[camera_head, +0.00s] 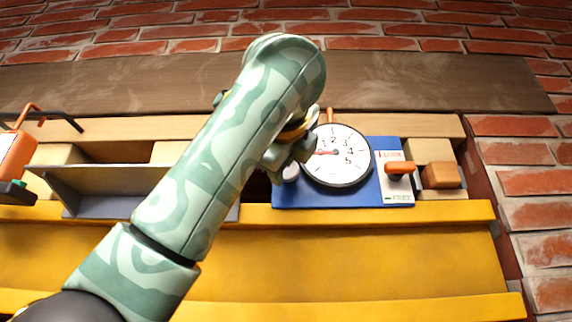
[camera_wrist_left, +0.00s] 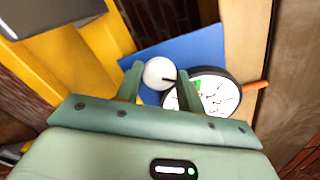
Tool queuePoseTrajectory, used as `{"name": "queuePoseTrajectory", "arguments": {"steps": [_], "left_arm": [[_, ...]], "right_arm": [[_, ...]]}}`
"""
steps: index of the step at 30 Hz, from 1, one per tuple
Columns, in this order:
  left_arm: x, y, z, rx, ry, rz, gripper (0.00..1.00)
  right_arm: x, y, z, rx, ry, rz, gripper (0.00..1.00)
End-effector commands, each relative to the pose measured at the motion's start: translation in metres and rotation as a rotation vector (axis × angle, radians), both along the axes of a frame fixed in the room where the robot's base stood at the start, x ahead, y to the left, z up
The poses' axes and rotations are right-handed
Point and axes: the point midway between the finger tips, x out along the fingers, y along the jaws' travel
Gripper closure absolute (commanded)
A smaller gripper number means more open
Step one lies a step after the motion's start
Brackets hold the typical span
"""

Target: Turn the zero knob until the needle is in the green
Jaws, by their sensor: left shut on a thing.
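The round white gauge (camera_head: 345,165) with a black rim is mounted on a blue panel (camera_head: 300,196). Its red needle points left, near the low end of the numbers. In the left wrist view the gauge (camera_wrist_left: 218,98) shows a green patch beside my right-hand finger; the needle cannot be made out there. The white zero knob (camera_head: 290,172) is left of the gauge, partly hidden by my arm. My left gripper (camera_wrist_left: 158,77) is shut on the knob (camera_wrist_left: 156,71), one finger on each side. A dark mark on the knob points right. My right gripper is not in view.
An orange lever (camera_head: 399,168) sits on a white labelled plate right of the gauge, beside a brown block (camera_head: 441,175). An orange peg (camera_head: 330,114) rises above the gauge. A grey shelf (camera_head: 140,182) stands left, behind my arm. A yellow beam (camera_head: 400,214) runs below.

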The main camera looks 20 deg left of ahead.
Motion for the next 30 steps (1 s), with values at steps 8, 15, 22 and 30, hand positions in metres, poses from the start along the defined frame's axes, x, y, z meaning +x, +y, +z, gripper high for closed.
{"name": "queuePoseTrajectory", "arguments": {"steps": [8, 15, 22, 30], "left_arm": [[0.0, 0.0, 0.0, -0.004, -0.001, 0.001, 0.85], [0.0, 0.0, 0.0, -0.003, -0.001, 0.001, 0.41], [0.0, 0.0, 0.0, -0.003, -0.001, 0.0, 0.41], [-0.035, -0.011, -0.004, -0.001, -0.004, -0.004, 0.41]], "right_arm": [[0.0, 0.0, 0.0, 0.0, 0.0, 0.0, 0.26], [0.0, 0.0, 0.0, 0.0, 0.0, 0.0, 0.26], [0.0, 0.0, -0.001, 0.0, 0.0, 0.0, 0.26], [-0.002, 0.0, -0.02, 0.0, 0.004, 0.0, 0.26]]}}
